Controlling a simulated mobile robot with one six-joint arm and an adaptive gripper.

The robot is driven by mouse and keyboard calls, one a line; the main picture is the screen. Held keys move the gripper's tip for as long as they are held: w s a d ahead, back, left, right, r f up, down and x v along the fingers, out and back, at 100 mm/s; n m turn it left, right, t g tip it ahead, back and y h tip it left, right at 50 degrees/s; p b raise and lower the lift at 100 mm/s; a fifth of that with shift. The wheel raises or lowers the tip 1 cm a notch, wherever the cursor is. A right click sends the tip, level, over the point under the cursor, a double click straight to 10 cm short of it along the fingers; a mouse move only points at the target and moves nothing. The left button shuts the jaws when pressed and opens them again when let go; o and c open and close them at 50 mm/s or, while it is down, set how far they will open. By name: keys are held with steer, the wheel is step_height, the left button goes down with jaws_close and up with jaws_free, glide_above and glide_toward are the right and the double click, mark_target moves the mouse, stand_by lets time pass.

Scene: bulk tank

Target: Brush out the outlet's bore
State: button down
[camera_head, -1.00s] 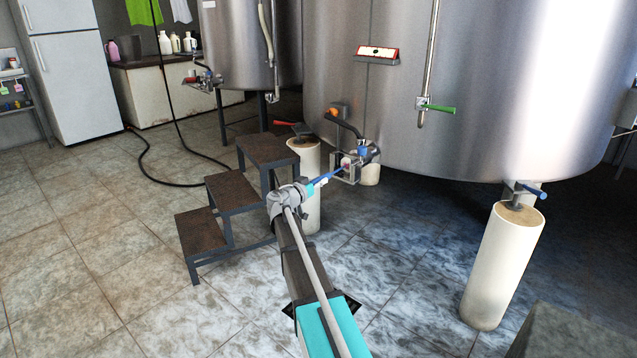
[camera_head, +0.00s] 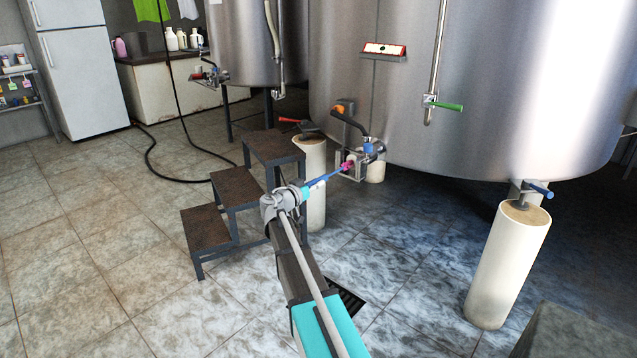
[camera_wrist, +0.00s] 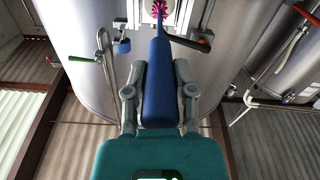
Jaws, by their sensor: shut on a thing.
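My gripper (camera_head: 297,195) is shut on the blue handle of a brush (camera_head: 325,180), which also shows in the wrist view (camera_wrist: 160,85) between my two fingers. The brush points up and away toward the large tank's outlet (camera_head: 373,149). Its pink bristle head (camera_head: 348,165) is at the pale bracket by the outlet, and the bristles (camera_wrist: 159,9) show at the top edge of the wrist view. The bore itself is not visible, and I cannot tell whether the brush tip is inside it.
Brown steps (camera_head: 238,188) stand left of my arm. Pale pillars (camera_head: 508,262) stand under the large steel tank (camera_head: 470,90). A second tank (camera_head: 240,45) stands behind left. A black hose lies on the floor. The tiled floor at left is clear.

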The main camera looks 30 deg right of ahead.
mark_target(324, 178)
steer(key=shift+v, duration=0.9)
steer(key=shift+d, duration=0.15)
steer(key=shift+x, duration=3.05)
steer(key=shift+v, duration=3.25)
steer(key=shift+w+d, duration=0.15)
